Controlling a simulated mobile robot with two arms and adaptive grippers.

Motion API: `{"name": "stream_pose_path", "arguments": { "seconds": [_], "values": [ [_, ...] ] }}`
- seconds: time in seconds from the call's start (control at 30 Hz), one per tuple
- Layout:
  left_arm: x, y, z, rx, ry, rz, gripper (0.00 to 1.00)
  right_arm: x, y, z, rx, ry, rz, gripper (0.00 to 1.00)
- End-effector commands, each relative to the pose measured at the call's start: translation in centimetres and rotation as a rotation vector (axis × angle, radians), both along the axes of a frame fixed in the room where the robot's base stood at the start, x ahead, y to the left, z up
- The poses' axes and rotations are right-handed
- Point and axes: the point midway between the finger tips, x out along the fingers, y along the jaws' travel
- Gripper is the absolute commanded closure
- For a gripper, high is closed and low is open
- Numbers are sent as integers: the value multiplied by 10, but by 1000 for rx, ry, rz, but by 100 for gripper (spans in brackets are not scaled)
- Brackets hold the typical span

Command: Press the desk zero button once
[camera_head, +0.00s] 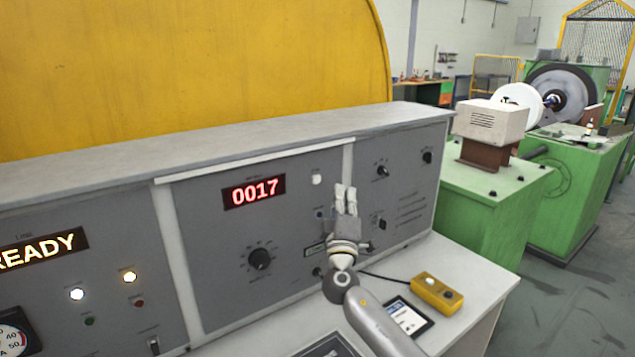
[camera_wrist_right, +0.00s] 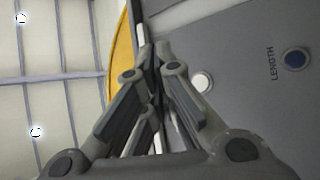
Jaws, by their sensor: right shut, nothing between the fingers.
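I cannot read the word ZERO on either. My right gripper (camera_head: 346,188) is shut and empty, fingers pointing up, in front of the panel just right of both buttons. Its fingers (camera_wrist_right: 153,60) also show in the wrist view. My left gripper is out of view.
A black knob (camera_head: 259,259) sits below the display. A READY display (camera_head: 42,248) and lamps are at the left. A yellow two-button box (camera_head: 437,293) and a tablet (camera_head: 409,318) lie on the desk's shelf. Green machines (camera_head: 495,205) stand at the right.

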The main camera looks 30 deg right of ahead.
Motion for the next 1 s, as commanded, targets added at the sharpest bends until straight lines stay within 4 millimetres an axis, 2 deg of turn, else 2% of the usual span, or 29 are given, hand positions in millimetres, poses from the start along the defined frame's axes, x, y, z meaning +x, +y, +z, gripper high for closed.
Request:
{"name": "stream_pose_path", "arguments": {
  "seconds": [0.2, 0.4, 1.0],
  "values": [
    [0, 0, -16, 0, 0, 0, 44, 32, 3, -4, 1, -1, 1, 100],
    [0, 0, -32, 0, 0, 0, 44, 49, 4, -4, 3, -2, 0, 100],
    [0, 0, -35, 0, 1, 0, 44, 55, 5, 0, 1, 0, 1, 100]
  ]
}}
